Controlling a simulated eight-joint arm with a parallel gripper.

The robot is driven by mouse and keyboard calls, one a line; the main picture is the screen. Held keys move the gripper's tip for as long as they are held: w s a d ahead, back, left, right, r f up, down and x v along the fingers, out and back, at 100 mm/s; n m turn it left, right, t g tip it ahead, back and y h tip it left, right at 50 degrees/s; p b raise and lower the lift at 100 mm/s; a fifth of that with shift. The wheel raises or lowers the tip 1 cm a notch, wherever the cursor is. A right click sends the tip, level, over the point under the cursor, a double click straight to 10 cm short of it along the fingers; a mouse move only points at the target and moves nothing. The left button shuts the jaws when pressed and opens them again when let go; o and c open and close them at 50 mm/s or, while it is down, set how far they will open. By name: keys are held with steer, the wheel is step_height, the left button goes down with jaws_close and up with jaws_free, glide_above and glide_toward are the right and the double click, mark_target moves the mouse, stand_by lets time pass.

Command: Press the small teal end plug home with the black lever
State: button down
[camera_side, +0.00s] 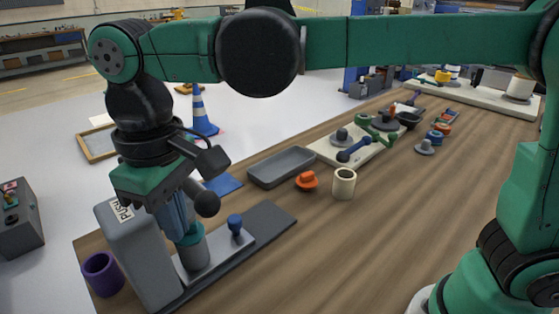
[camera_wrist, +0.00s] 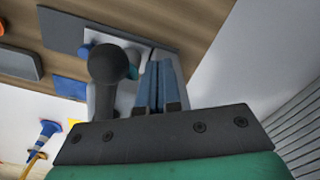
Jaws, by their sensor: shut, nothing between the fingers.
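The press (camera_side: 140,250) is a grey housing marked PUSH on a dark base at the table's near left. Its black lever (camera_side: 207,204) ends in a round ball knob, which also shows large in the wrist view (camera_wrist: 110,62). A teal piece (camera_side: 199,235), apparently the end plug, sits at the top of a grey cylinder (camera_side: 196,260) beside the housing. My gripper (camera_side: 186,234) points down with its blue fingers together and empty, left of the lever knob. In the wrist view, the fingers (camera_wrist: 159,65) are beside the knob. Contact with lever or plug is unclear; the knob hides most of the teal.
A blue knob (camera_side: 235,224) stands on the press base. A purple cup (camera_side: 102,274) is left of the press. A cream cup (camera_side: 344,183), an orange piece (camera_side: 307,180) and a grey tray (camera_side: 281,167) lie behind. The front middle of the table is clear.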

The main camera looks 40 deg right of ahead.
mark_target(219, 198)
steer(key=shift+s+d, duration=0.2)
steer(key=shift+d, duration=2.45)
